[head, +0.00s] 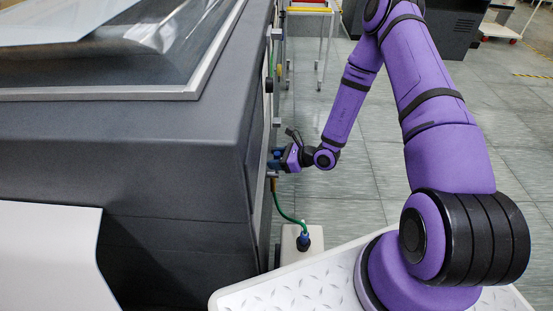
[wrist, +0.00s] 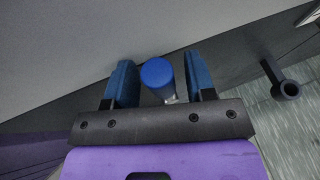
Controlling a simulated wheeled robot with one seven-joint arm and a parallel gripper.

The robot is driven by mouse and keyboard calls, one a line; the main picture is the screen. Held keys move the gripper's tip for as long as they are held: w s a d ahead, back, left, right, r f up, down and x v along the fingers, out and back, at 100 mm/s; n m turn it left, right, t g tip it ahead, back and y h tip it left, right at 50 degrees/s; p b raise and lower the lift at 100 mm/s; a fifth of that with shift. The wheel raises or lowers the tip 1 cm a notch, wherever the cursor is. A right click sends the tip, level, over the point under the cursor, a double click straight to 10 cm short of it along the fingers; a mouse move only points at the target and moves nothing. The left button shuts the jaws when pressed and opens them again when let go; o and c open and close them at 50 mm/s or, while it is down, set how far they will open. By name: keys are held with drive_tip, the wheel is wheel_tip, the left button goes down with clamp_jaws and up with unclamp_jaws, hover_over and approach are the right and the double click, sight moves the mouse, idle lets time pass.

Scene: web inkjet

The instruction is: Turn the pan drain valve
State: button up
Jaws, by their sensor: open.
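The drain valve shows in the wrist view as a round blue knob or handle end (wrist: 157,73) close to the grey machine side. My gripper (wrist: 160,82) is open, with one blue finger on each side of the blue knob. A narrow gap shows at both sides of it, so I see no clear contact. In the head view my gripper (head: 276,159) is at the side of the dark machine (head: 180,150). The valve itself is too small and hidden there to make out. A green hose (head: 287,215) hangs just below my gripper.
The green hose runs down to a pale container with a dark cap (head: 304,241) on the floor. A dark pipe-like fitting (wrist: 288,89) sticks out at the right in the wrist view. The tiled floor (head: 365,185) right of the machine is free.

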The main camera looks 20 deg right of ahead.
drive_tip(key=v, duration=1.1)
drive_tip(key=shift+w+a+r, duration=0.1)
drive_tip(key=shift+r, duration=0.05)
drive_tip(key=s+a+r+n+g, duration=0.25)
drive_tip(key=r+n, duration=0.25)
drive_tip(key=r, duration=0.4)
drive_tip(key=s+a+r+n+g, duration=0.25)
drive_tip(key=r+n, duration=0.25)
drive_tip(key=r, duration=0.3)
drive_tip(key=s+a+r+n+g, duration=0.1)
drive_tip(key=r+n+g, duration=0.3)
drive_tip(key=r, duration=0.5)
drive_tip(key=s+d+r+n+t+h, duration=0.2)
drive_tip(key=s+r+n+h, duration=0.3)
drive_tip(key=s+r, duration=0.4)
drive_tip(key=s+d+r+n+t+h, duration=0.3)
drive_tip(key=s+r+n+h, duration=0.2)
drive_tip(key=s+r, duration=0.4)
drive_tip(key=shift+s+d+r+n+t+h, duration=0.2)
drive_tip(key=shift+s+r+n+t+h, duration=0.2)
drive_tip(key=shift+n, duration=0.3)
